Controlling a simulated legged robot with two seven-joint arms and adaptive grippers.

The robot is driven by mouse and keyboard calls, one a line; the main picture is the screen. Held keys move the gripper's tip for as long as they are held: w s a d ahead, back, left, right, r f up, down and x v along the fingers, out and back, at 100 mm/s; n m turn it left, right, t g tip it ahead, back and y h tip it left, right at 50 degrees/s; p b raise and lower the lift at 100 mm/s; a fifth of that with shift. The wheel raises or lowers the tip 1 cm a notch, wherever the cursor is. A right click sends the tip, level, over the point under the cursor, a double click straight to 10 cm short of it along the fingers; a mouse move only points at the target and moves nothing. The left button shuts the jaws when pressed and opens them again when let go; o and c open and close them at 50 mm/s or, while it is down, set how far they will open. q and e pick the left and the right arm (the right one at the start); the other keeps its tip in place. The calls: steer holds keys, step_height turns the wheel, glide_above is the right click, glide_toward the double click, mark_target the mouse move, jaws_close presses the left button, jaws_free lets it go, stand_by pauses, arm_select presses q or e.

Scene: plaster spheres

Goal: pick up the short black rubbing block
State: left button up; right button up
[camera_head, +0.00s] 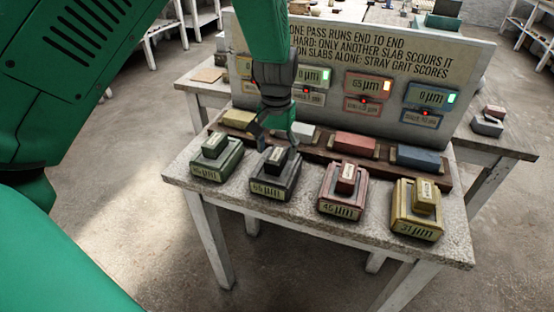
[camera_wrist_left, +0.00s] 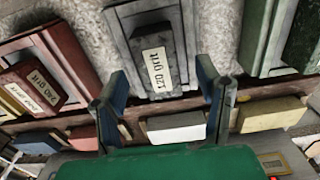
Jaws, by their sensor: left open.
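The short black rubbing block (camera_head: 276,159) sits on a dark grey slab (camera_head: 262,188) in the front row, second from the left. In the left wrist view the block (camera_wrist_left: 158,68) shows a pale "120 grit" label and lies on its grey slab (camera_wrist_left: 192,12). My left gripper (camera_head: 276,138) reaches down from the top, just behind and above the black block. In the left wrist view its two fingers (camera_wrist_left: 162,80) are spread apart with nothing between them, and the block is just beyond the tips. My right gripper is in neither view.
Green (camera_head: 215,147), red (camera_head: 346,177) and yellow (camera_head: 424,195) blocks sit on neighbouring slabs. Behind runs a wooden rack (camera_head: 322,152) with coloured bricks, including a red brick (camera_head: 356,145) and a blue brick (camera_head: 419,157). An upright sign panel (camera_head: 462,62) stands behind the rack.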

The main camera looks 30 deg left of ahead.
mark_target(277, 153)
arm_select(q)
steer(key=f, duration=0.2)
steer(key=shift+d+f, duration=0.2)
steer(key=shift+f, duration=0.15)
steer(key=shift+a, duration=0.1)
steer(key=shift+a, duration=0.1)
jaws_close()
steer(key=shift+r, duration=0.1)
step_height(277, 153, up, 10)
steer(key=shift+f, duration=0.1)
steer(key=c, duration=1.1)
jaws_free()
